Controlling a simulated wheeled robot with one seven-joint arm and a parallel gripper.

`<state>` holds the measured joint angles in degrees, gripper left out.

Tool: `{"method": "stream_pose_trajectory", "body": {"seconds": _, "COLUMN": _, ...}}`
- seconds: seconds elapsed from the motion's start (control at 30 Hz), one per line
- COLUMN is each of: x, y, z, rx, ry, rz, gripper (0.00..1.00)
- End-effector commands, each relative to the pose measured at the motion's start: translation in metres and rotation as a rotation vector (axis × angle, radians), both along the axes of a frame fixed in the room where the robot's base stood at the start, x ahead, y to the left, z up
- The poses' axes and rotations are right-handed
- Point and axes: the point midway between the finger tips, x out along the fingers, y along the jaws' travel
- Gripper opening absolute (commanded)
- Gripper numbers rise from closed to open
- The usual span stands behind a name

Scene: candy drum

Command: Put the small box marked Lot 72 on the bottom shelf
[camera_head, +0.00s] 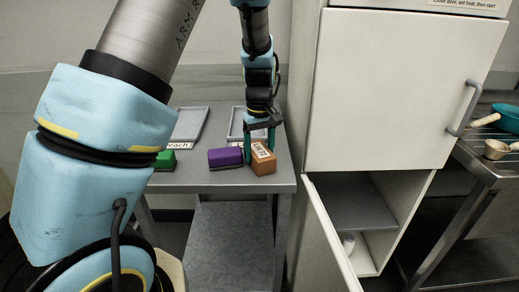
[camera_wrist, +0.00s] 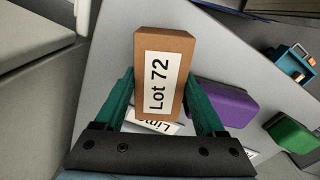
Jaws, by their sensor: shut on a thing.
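The small brown box marked Lot 72 (camera_head: 264,159) is at the right end of the grey table, and its label reads clearly in the wrist view (camera_wrist: 160,70). My gripper (camera_head: 260,153) is shut on it, with a green finger (camera_wrist: 203,108) on each side. I cannot tell whether the box touches the tabletop. The cabinet's lower door (camera_head: 331,237) stands open at the right. Inside, a grey shelf (camera_head: 357,204) shows, with the compartment's bottom (camera_head: 365,262) below it, where a small white item (camera_head: 348,242) stands.
A purple block (camera_head: 225,157) lies left of the box, and a green block (camera_head: 166,160) lies further left. Two grey trays (camera_head: 190,125) sit at the table's back. The open door juts out between table and cabinet opening. A metal counter (camera_head: 480,165) stands right.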

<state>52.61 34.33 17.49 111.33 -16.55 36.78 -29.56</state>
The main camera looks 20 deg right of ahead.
Motion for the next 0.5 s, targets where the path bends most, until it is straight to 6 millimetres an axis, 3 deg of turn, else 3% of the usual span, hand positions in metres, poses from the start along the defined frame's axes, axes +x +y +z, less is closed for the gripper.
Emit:
{"method": "stream_pose_trajectory", "body": {"seconds": 0.23, "x": 0.0002, "y": -0.0002, "z": -0.0028, "rx": 0.0, "ry": 0.0, "rz": 0.0, "gripper": 0.11}}
{"method": "stream_pose_trajectory", "body": {"seconds": 0.27, "x": 0.0002, "y": -0.0002, "z": -0.003, "rx": 0.0, "ry": 0.0, "rz": 0.0, "gripper": 0.73}}
{"method": "stream_pose_trajectory", "body": {"seconds": 0.37, "x": 0.0002, "y": -0.0002, "z": -0.0022, "rx": -0.001, "ry": -0.001, "rz": 0.0, "gripper": 0.84}}
{"method": "stream_pose_trajectory", "body": {"seconds": 0.5, "x": 0.0002, "y": -0.0002, "z": -0.0021, "rx": -0.001, "ry": -0.001, "rz": 0.0, "gripper": 0.84}}
